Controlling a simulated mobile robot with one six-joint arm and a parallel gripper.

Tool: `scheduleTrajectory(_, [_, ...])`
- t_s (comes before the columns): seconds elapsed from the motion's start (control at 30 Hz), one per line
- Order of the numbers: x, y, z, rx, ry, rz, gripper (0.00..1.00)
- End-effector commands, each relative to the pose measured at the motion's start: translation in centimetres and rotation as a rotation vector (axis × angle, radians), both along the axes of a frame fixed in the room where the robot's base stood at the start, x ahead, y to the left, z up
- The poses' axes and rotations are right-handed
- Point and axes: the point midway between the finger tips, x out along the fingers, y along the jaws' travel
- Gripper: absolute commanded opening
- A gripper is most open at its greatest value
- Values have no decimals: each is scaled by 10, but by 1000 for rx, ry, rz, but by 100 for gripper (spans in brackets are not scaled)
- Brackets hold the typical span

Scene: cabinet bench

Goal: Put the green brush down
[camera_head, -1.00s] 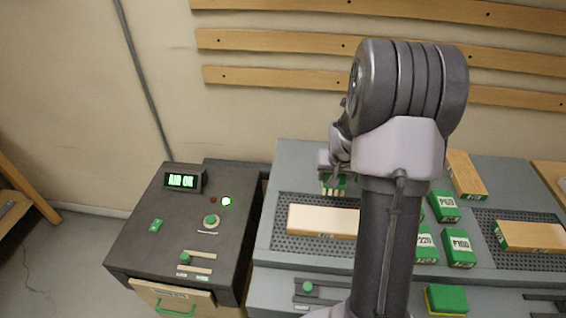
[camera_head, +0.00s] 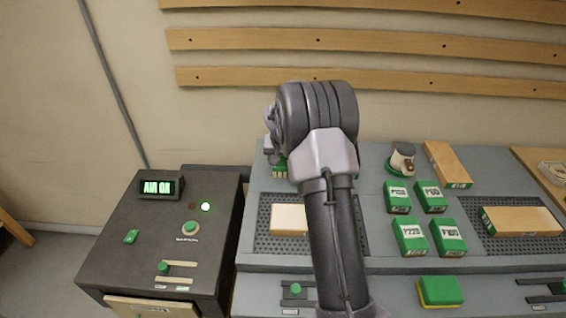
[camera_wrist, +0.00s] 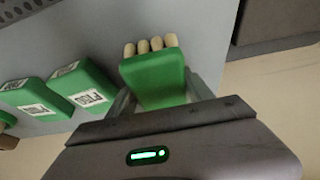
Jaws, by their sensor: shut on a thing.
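The green brush (camera_wrist: 156,82) is between the fingers of my gripper (camera_wrist: 160,92) in the wrist view. Its row of cream bristle tufts points to the top of that picture, over the grey bench top. In the head view the brush (camera_head: 279,172) shows only in part, beside my arm at the back left of the bench (camera_head: 376,187). My gripper (camera_head: 272,150) is shut on it there and mostly hidden by my wrist. I cannot tell whether the brush touches the bench.
A wooden block (camera_head: 289,219) lies on the left perforated plate, partly behind my arm. Several labelled green blocks (camera_head: 410,236) stand right of my arm. A second wooden block (camera_head: 522,221) lies on the right plate. A dark control box (camera_head: 150,235) stands left of the bench.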

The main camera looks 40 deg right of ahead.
Motion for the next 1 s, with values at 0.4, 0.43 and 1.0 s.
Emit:
scheduleTrajectory(0.4, [0,0,-3,1,1,0,82])
scheduleTrajectory(0.43, [0,0,-3,1,1,0,82])
scheduleTrajectory(1.0, [-31,24,98,0,-1,0,82])
